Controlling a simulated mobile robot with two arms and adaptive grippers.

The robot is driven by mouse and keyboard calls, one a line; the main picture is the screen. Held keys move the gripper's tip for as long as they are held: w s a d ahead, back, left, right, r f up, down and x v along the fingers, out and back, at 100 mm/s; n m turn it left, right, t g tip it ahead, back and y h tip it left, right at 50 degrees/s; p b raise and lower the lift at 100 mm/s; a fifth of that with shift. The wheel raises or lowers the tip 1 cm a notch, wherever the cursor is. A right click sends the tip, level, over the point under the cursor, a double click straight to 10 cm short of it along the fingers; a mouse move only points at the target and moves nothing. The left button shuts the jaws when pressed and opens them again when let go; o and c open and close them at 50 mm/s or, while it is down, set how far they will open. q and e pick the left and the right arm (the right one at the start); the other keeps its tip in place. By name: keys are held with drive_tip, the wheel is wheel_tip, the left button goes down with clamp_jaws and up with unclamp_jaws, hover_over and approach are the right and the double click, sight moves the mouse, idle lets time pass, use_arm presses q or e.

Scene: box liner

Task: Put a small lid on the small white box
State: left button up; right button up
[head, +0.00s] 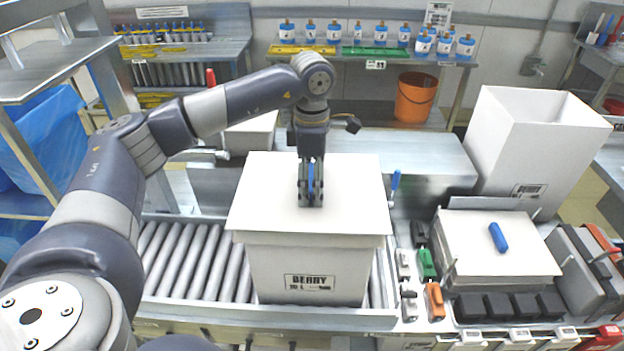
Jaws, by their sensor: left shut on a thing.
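The small white box (310,273) stands on the roller conveyor in the middle, with a "BERRY" label on its front. A flat white lid (262,195) with a blue handle covers its top and overhangs its sides. I cannot tell whether the lid rests on the rim or is held just above it. My left gripper (311,200) points down at the lid's middle, shut on its blue handle (311,178), which is partly hidden between the fingers. The box's inside is hidden. My right gripper is out of view.
A stack of white lids (480,250) with a blue handle on top lies at the right. A tall open white box (530,150) stands behind it. The roller conveyor (195,260) is bare left of the box. Another white box (250,135) is behind my arm. An orange bucket (414,98) stands farther back.

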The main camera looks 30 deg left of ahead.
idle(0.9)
use_arm(q)
drive_tip(key=o, duration=1.3)
drive_tip(key=shift+r+p, duration=2.85)
drive_tip(key=shift+r, duration=1.7)
